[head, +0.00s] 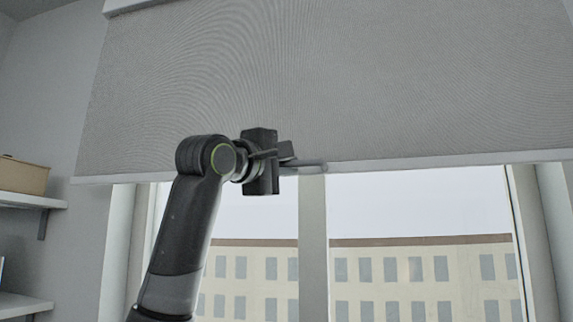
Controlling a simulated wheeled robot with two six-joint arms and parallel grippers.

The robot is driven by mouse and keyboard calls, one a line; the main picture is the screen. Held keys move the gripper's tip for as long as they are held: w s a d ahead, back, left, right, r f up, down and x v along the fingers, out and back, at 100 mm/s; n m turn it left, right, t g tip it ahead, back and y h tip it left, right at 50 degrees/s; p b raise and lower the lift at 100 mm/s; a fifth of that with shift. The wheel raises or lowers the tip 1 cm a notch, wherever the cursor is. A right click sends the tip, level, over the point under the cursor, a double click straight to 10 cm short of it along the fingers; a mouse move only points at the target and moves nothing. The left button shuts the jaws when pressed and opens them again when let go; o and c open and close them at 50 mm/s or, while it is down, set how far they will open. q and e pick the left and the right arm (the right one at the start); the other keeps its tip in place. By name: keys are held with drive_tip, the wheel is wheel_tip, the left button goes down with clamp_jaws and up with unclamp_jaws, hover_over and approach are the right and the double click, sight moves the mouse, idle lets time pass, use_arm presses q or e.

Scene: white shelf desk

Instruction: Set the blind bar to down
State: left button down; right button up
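The grey roller blind (400,80) hangs over the upper part of the window. Its pale blind bar (450,159) runs along the lower edge, at about mid-height in the head view. My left gripper (306,166) is at the bar, left of the picture's middle, with its fingers over or against it. The fingers overlap each other in this view, so I cannot tell whether they are open or closed on the bar. My gripper and wrist hide a short stretch of the bar. My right gripper is not in view.
Below the bar the window (420,205) is uncovered, with a central upright frame post (313,240) and a building outside. A wall shelf (30,200) with a tan box (22,176) is at the left. Free room lies right of my arm.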

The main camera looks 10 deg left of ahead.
use_arm(q)
drive_tip(key=shift+f, duration=0.1)
wheel_tip(320, 180, down, 39)
drive_tip(key=b, duration=3.3)
drive_tip(key=shift+b, duration=0.3)
drive_tip(key=c, duration=1.5)
unclamp_jaws()
drive_tip(key=shift+o, duration=0.2)
